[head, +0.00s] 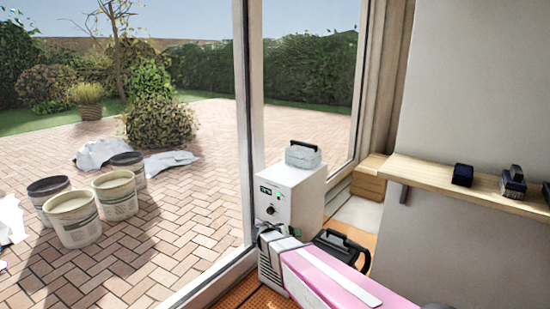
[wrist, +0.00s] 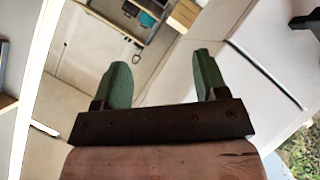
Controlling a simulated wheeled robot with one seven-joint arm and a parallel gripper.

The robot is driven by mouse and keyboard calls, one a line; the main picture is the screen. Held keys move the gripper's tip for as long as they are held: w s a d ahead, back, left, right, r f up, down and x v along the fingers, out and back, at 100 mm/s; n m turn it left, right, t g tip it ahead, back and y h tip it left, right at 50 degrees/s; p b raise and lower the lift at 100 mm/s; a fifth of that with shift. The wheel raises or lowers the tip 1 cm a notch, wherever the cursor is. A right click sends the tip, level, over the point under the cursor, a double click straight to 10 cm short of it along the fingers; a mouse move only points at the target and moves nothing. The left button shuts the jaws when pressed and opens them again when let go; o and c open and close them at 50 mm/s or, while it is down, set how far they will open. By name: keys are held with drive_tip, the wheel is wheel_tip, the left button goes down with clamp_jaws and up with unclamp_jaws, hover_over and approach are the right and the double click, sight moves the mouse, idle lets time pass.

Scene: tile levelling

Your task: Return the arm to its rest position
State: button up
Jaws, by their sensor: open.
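My gripper (wrist: 160,58) shows in the wrist view with its two green fingers well apart. Nothing is held between them. The wrist view is tilted and shows pale walls or panels and a shelf-like recess behind the fingers.
A white box unit (head: 290,193) stands by the glass door frame (head: 246,120), with a grey block (head: 303,155) on top. A wooden shelf (head: 440,178) with dark brushes is at right. Several buckets (head: 116,195) stand on the paved patio outside.

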drive_tip(key=s+d+g+y, duration=0.3)
drive_tip(key=s+d+y, duration=0.2)
drive_tip(key=s, duration=0.4)
drive_tip(key=s+d+r+n+g+y, duration=0.1)
drive_tip(key=s+d+g+y, duration=0.3)
drive_tip(key=s+d, duration=0.3)
drive_tip(key=s+y, duration=0.1)
drive_tip(key=s, duration=0.2)
drive_tip(key=shift+d+r+n+y, duration=0.15)
drive_tip(key=shift+r+n+y, duration=0.15)
